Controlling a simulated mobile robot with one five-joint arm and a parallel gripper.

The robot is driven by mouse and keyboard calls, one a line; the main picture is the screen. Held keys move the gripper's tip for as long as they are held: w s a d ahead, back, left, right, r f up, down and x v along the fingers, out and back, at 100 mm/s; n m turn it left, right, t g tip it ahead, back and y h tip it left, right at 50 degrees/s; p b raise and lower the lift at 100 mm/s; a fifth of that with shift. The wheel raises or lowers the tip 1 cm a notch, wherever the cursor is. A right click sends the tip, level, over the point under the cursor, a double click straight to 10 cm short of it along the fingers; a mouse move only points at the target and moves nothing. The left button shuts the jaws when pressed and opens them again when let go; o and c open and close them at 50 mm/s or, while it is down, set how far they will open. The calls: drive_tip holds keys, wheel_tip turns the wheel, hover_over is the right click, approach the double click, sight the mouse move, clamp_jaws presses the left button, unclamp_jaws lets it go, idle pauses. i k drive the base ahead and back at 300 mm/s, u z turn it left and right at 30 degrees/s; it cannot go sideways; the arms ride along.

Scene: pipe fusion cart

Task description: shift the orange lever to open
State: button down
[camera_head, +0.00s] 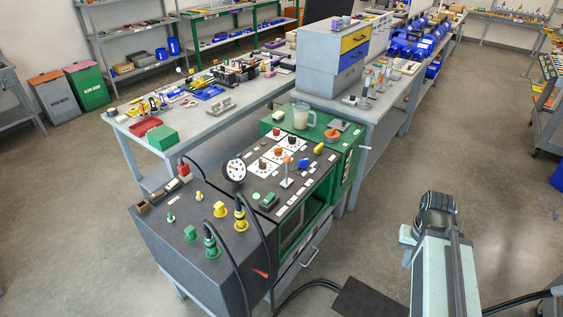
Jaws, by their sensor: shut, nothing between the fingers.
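A small upright lever with an orange-red knob (288,159) on a thin grey stem stands on the dark control panel (252,187) of the cart. It is near the panel's right side, among coloured knobs and white labels. Its stem looks close to upright, but its open and shut marks are too small to read. Another orange part (332,134) sits on the green top behind the panel; I cannot tell its exact shape. My arm shows at the lower right, well apart from the cart. Its fingers do not show.
A dark box with yellow and green plugs (160,230) and black cables is at the cart's front left. A clear jug (300,116) stands on the green top. A grey bench (215,120) is behind. Bare floor lies between my arm and the cart, with a dark mat (370,300).

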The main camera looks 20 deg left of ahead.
sight(287, 160)
drive_tip(key=u, duration=1.05)
drive_tip(key=i, duration=0.9)
drive_tip(key=u, duration=0.05)
drive_tip(key=k, duration=1.15)
drive_tip(key=z, duration=1.15)
drive_tip(key=i, duration=1.25)
drive_tip(key=u, duration=0.7)
